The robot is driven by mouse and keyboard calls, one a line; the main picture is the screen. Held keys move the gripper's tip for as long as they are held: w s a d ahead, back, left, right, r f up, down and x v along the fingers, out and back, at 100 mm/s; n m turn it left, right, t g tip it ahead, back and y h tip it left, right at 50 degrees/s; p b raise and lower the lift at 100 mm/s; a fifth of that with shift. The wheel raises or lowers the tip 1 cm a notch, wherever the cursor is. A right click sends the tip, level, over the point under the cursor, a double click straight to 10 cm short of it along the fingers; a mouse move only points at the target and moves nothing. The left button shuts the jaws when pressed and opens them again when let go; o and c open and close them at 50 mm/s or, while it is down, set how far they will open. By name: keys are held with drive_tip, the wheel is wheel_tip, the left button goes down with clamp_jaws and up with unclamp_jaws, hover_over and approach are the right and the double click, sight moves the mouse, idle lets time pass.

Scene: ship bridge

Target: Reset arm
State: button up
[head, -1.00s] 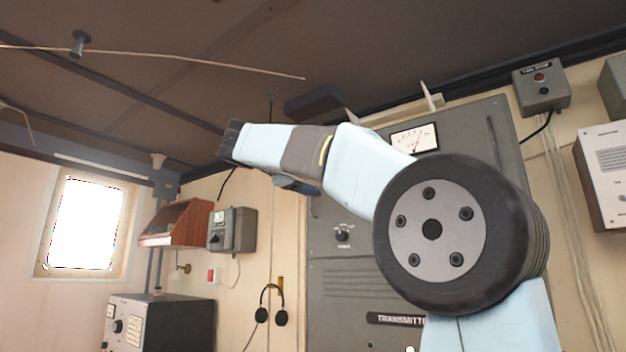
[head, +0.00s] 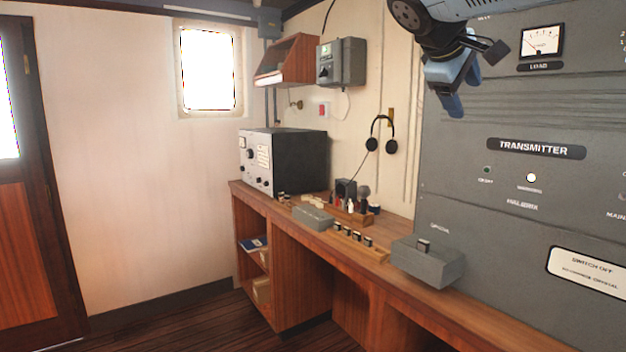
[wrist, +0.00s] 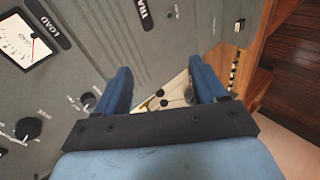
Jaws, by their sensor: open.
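My gripper (head: 452,92) shows at the top right of the head view, in front of the grey transmitter cabinet (head: 480,180). Its blue fingers point down, and part of my arm is cut off by the top edge. In the wrist view my gripper (wrist: 163,85) has its two blue fingers spread apart, with nothing between them. The cabinet front fills the left of the wrist view.
A wooden desk (head: 345,255) runs along the wall below, bearing a grey radio set (head: 290,160), a grey box (head: 428,262) and small items. Headphones (head: 382,135) hang on the wall left of my gripper. Floor (head: 200,325) at lower left is clear.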

drive_tip(key=s+a+f+m+y, duration=0.1)
drive_tip(key=s+f+m+y, duration=0.1)
drive_tip(key=s+f, duration=0.3)
drive_tip(key=s+a+f+m+g+y, duration=0.1)
drive_tip(key=s+f, duration=0.5)
drive_tip(key=f, duration=0.8)
drive_tip(key=s+a+f+m+y, duration=0.2)
drive_tip(key=s+f, duration=0.4)
drive_tip(key=f, duration=0.4)
drive_tip(key=m+y, duration=0.1)
drive_tip(key=y, duration=0.1)
drive_tip(key=shift+s+a+m+g+y, duration=0.15)
drive_tip(key=shift+s+m+g+y, duration=0.15)
drive_tip(key=shift+g+y, duration=0.1)
